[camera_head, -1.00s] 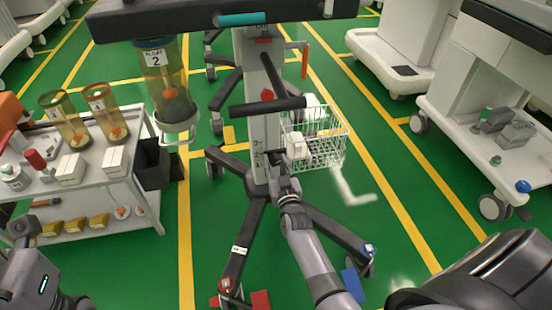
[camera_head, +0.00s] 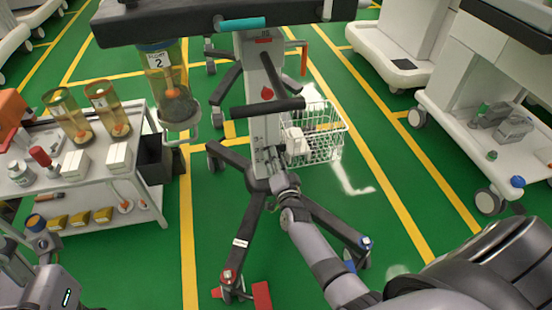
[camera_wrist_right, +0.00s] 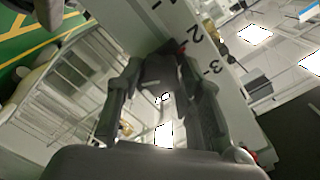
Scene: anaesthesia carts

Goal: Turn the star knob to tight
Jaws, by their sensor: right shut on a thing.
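The star knob shows as a dark, blunt shape (camera_wrist_right: 160,70) against the white column in the right wrist view, between my right gripper's fingers. Its lobes and any pointer on it are too dark to make out. My right gripper (camera_wrist_right: 161,88) is shut on it, one finger on each side. In the head view my right gripper (camera_head: 272,160) is at the front of the white column (camera_head: 258,75), and the knob is hidden by it. My left arm (camera_head: 62,285) is at the lower left; its fingers do not show clearly.
The column stands on dark legs (camera_head: 248,235) with casters. A white wire basket (camera_head: 322,150) is just right of it. A dark handle bar (camera_head: 267,108) crosses above my right gripper. A grey cart (camera_head: 125,180) with canisters stands at the left. Green floor is open at the right.

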